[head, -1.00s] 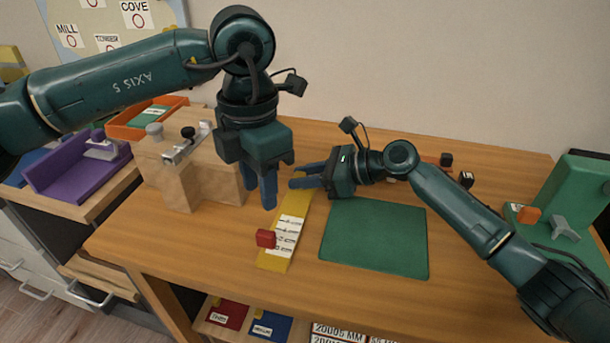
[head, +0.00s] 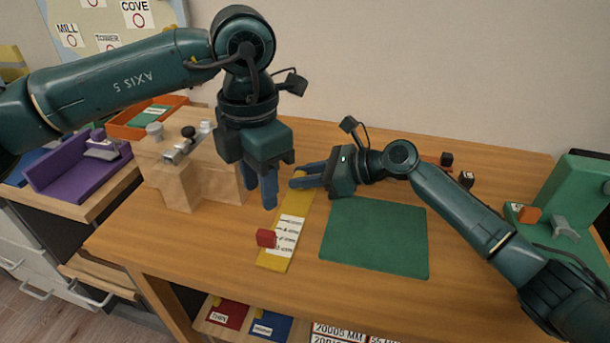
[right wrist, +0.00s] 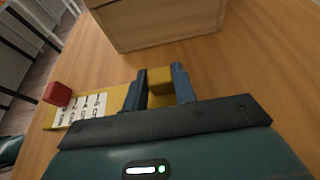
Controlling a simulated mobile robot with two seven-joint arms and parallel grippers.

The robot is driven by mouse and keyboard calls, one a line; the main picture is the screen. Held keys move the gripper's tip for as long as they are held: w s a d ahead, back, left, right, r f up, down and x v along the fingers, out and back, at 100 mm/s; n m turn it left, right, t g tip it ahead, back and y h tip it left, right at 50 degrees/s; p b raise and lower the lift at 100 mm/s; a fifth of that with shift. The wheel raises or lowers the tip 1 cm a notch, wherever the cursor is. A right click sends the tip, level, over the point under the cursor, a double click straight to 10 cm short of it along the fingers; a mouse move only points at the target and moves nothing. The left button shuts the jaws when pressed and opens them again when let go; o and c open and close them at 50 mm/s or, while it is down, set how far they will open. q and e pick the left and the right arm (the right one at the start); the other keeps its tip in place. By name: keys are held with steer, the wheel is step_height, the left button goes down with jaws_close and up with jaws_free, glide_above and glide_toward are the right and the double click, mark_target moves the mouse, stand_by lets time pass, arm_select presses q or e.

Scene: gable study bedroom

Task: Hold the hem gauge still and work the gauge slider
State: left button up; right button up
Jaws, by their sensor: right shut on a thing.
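The hem gauge is a yellow strip (head: 268,262) with a white printed scale, lying on the wooden table. Its red slider (head: 266,238) sits at the left edge near the low end of the scale. My right gripper (head: 293,180) is shut on the far end of the gauge; the right wrist view shows the yellow end between its blue fingers (right wrist: 160,84). My left gripper (head: 263,203) points down above and beside the gauge, behind the slider in the head view. Its fingers look closed together, with nothing seen between them. The slider also shows in the right wrist view (right wrist: 57,94).
A green mat (head: 375,238) lies right of the gauge. A wooden block with metal fittings (head: 180,175) stands left of my left gripper. A green stand (head: 570,200) is at the right, with small dark cubes (head: 466,180) near the back. The table in front of the gauge is clear.

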mark_target(265, 232)
arm_select(q)
steer(key=m+h, duration=0.1)
steer(key=m+g+h, duration=0.1)
steer(key=shift+w+a+f+m, duration=0.1)
steer(key=shift+a+f+m, duration=0.2)
steer(key=shift+a+f, duration=0.1)
steer(key=w+a+f+m+g+h, duration=0.2)
steer(key=a+m+h, duration=0.5)
steer(key=m, duration=0.1)
steer(key=x, duration=1.1)
steer(key=shift+w+f, duration=0.15)
steer(key=shift+f, duration=0.2)
steer(key=shift+c, duration=0.2)
jaws_close()
steer(key=shift+w, duration=0.1)
